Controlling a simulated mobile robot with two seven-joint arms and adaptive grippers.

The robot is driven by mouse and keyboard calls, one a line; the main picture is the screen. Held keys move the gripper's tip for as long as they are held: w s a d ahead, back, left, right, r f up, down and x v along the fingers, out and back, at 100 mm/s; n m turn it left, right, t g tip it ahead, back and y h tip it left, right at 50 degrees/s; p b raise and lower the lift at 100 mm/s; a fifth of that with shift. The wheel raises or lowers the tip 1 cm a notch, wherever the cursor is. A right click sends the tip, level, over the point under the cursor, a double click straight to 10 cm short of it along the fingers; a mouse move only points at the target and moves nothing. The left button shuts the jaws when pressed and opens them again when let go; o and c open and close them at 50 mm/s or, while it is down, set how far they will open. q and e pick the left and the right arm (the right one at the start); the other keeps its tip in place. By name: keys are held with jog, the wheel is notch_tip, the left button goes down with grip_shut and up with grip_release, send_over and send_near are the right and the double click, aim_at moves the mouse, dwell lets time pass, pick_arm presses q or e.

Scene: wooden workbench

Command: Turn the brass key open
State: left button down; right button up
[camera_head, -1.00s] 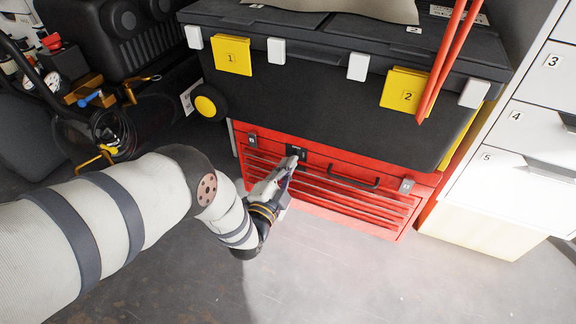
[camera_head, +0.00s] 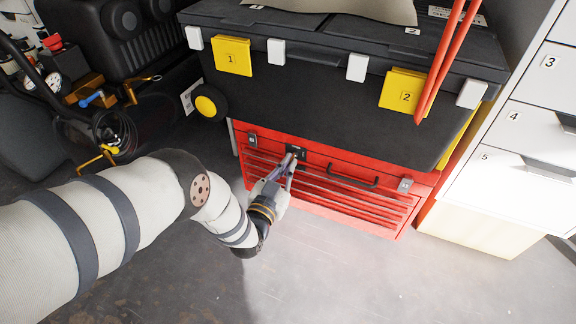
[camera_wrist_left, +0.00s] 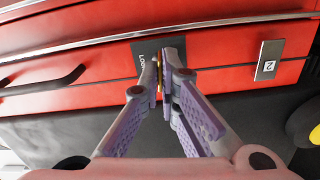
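The brass key shows in the left wrist view only as a small golden sliver (camera_wrist_left: 159,74) between my fingertips; its shape and angle are mostly hidden. It is at the black lock plate (camera_wrist_left: 147,49) on the red toolbox front, also in the head view (camera_head: 297,151). My left gripper (camera_wrist_left: 168,72) reaches the plate with its fingertips close together, shut on the key. In the head view the left gripper (camera_head: 291,158) points up at the lock from the lower left. My right gripper is not in view.
The red toolbox (camera_head: 330,200) has a dark handle (camera_head: 352,178) right of the lock and silver latches (camera_head: 405,186). A big black case (camera_head: 300,85) overhangs it. White drawers (camera_head: 505,190) stand right. The grey surface in front (camera_head: 350,285) is clear.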

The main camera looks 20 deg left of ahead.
pick_arm(q)
jog(key=shift+n, duration=0.7)
jog(key=c, duration=1.8)
grip_release()
jog(key=shift+c, duration=0.2)
jog(key=s, duration=1.2)
jog(key=shift+a, duration=0.2)
